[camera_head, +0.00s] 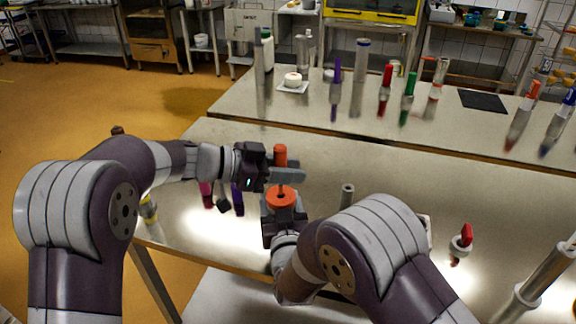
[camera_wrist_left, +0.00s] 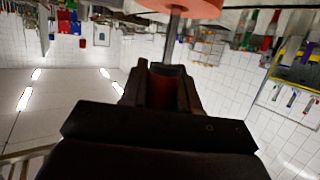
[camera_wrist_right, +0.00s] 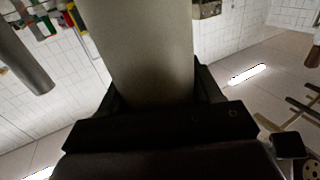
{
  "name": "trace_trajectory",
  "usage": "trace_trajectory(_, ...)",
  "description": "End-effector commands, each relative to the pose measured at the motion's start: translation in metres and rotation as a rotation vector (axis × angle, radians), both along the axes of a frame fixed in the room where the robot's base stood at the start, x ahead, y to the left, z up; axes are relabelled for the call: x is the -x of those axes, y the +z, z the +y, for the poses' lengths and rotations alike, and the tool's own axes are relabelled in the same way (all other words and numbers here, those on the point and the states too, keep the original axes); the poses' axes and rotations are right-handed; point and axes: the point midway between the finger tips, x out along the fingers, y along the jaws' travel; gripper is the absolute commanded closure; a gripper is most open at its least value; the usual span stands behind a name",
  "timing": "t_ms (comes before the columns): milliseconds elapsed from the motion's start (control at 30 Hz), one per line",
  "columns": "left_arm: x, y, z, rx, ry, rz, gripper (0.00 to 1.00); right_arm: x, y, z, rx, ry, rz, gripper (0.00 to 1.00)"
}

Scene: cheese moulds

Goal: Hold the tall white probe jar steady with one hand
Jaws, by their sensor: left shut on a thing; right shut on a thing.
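The jar (camera_wrist_right: 145,45) shows as a broad, pale cylinder between the fingers of my right gripper (camera_wrist_right: 155,95) in the right wrist view. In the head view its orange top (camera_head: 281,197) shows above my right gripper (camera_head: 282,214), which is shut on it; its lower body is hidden. My left gripper (camera_head: 284,174) is shut on an orange-handled probe (camera_head: 280,155), just above and behind the jar's top. In the left wrist view, the handle (camera_wrist_left: 164,94) is between the fingers and a thin grey rod (camera_wrist_left: 174,38) runs towards the orange disc (camera_wrist_left: 184,8). How deep the rod sits is unclear.
A small metal cylinder (camera_head: 347,196) and a red-handled item (camera_head: 464,240) stand right of my grippers on the near table (camera_head: 400,165). The back bench holds several coloured upright tools, a white round (camera_head: 293,79) on a plate and a black mat (camera_head: 482,101).

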Motion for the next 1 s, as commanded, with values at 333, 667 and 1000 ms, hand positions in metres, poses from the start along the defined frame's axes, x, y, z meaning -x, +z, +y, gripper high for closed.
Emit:
trace_trajectory(333, 0.0, -0.009, 0.0, -0.001, 0.0, 0.0, 1.0, 0.0, 0.0, 0.0, 0.0, 0.0, 0.001, 0.72)
trace_trajectory(667, 0.0, -0.017, 0.0, 0.0, 0.0, -0.001, 1.0, 0.0, 0.0, 0.0, 0.0, 0.0, 0.001, 0.72)
trace_trajectory(1000, 0.0, -0.026, 0.0, 0.0, 0.0, 0.001, 1.0, 0.0, 0.0, 0.0, 0.0, 0.0, 0.001, 0.72)
